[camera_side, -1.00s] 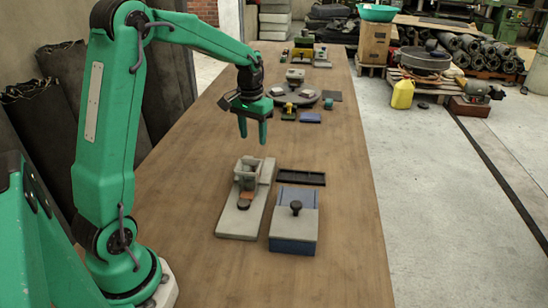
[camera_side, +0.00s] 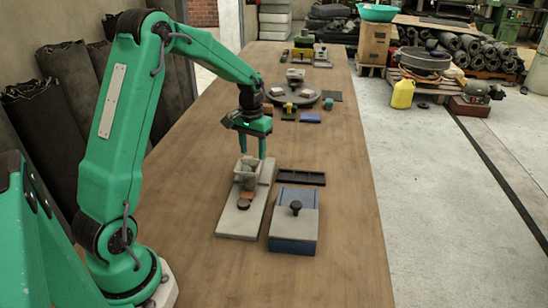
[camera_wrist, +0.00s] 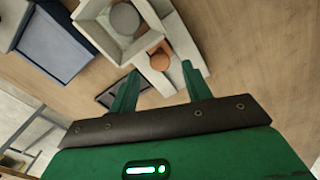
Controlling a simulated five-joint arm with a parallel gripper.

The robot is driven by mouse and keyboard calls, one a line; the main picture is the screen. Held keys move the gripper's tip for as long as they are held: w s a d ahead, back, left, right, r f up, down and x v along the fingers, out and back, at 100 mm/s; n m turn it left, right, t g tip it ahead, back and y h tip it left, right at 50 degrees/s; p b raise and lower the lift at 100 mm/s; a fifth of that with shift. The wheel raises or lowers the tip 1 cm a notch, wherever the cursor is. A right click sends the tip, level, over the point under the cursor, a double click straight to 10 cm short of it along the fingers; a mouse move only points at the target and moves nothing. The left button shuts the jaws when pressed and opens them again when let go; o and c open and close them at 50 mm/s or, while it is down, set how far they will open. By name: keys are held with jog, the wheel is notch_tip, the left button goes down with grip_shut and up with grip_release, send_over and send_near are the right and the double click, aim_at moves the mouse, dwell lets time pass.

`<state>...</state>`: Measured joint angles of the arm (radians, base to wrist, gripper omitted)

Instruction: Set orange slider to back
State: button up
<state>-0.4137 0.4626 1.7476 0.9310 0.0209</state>
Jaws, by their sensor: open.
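A small orange-brown piece (camera_side: 247,195), which looks like the orange slider, sits on a long grey base (camera_side: 237,222) in the side view. A grey block (camera_side: 246,168) stands behind it, and a dark round knob (camera_side: 243,204) is at its front. My gripper (camera_side: 252,153) is open and empty, pointing down just above the grey block's end of the base. I cannot tell if a fingertip touches the block.
A blue box with a grey top and black knob (camera_side: 295,208) stands right of the base. A black tray (camera_side: 301,177) lies behind that box. A round grey turntable (camera_side: 300,95) and small blocks are farther back. The wooden table in front is clear.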

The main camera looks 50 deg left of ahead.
jog(key=shift+f, duration=1.75)
grip_shut()
